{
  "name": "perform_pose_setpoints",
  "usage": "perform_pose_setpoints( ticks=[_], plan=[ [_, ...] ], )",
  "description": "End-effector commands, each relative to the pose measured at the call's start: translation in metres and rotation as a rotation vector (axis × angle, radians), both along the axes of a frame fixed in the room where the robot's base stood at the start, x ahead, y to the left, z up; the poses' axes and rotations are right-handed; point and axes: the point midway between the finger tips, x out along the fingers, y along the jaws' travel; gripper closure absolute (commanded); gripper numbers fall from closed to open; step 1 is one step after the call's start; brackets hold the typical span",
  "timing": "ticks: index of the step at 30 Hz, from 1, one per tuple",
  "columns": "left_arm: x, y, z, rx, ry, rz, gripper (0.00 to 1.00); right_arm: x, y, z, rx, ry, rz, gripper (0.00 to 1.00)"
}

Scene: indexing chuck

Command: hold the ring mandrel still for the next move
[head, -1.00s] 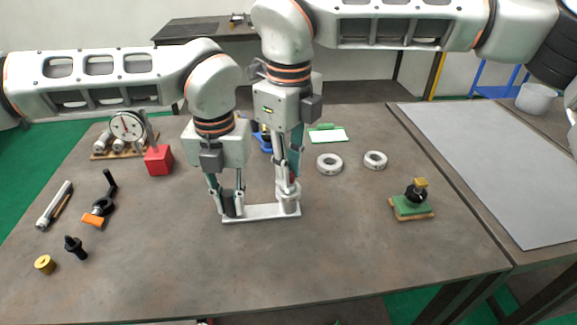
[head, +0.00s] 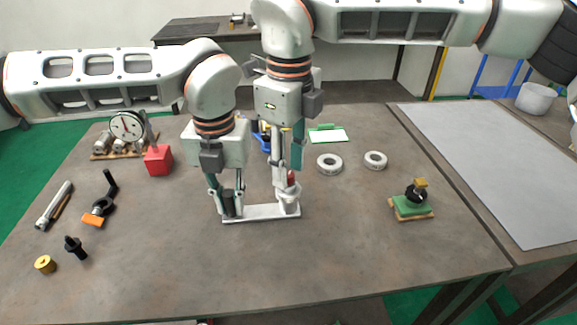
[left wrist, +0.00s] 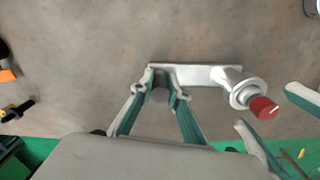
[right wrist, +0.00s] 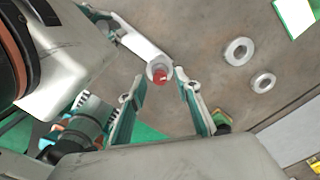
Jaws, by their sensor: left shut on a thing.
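The ring mandrel, as I take it, is a pale flat bar (head: 262,212) with a dark post at its left end and a round pale stub (head: 289,202) at its right end. A red-topped piece (right wrist: 160,77) stands on the stub, also in the left wrist view (left wrist: 263,107). My left gripper (head: 229,200) is shut on the dark post (left wrist: 160,92). My right gripper (right wrist: 158,84) is open. Its fingers are spread on either side of the red top; I cannot tell whether they touch it.
Two pale rings (head: 329,164) (head: 375,160) lie right of the grippers. A green block with a black knob (head: 412,204) stands further right. A red box (head: 158,160), a dial gauge (head: 127,127) and loose tools are at the left. The table's front middle is clear.

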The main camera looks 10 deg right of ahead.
Motion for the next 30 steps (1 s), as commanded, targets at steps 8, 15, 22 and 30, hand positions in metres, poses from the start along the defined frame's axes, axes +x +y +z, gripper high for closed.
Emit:
perform_pose_setpoints(
  ticks=[8,15,22,30],
  plan=[
    [0.000,0.000,0.000,0.000,-0.001,0.001,1.00,0.001,0.000,0.053,0.001,-0.005,-0.001,0.68],
    [0.000,0.000,0.000,0.000,-0.001,0.001,1.00,0.001,0.000,0.095,0.000,-0.003,-0.001,0.68],
    [0.000,0.000,0.000,0.000,-0.001,0.000,1.00,0.000,0.000,0.112,0.000,0.000,0.001,0.68],
    [0.000,0.000,0.000,0.000,-0.001,0.000,1.00,0.000,0.000,0.113,0.001,0.001,0.001,0.68]
  ],
)
